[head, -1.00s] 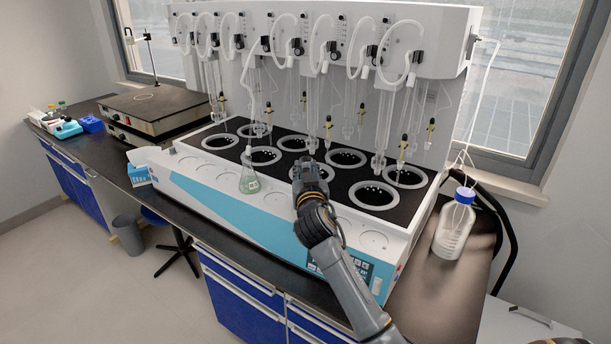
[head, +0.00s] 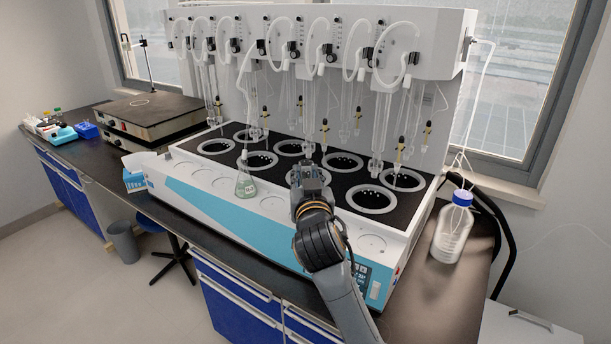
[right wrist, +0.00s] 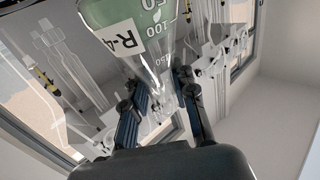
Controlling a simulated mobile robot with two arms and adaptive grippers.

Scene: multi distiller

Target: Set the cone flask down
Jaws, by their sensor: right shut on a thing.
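A clear cone flask with green contents and a white "R-4" label (right wrist: 118,38) fills the top of the right wrist view, base toward the picture's top. My right gripper (right wrist: 155,85) is shut around its narrow neck. In the head view this right gripper (head: 311,172) is over the front part of the distiller, and it hides the held flask. Another cone flask (head: 245,183) with some greenish contents stands upright on the distiller's white front ledge, left of the gripper and apart from it. My left gripper is not in view.
The distiller (head: 210,180) has several round dark heating wells, with glass tubes hanging above them. Its front ledge (head: 272,204) has flat round spots, some free. A blue-capped bottle (head: 453,232) stands on the bench at right. A black hotplate (head: 150,115) is at left.

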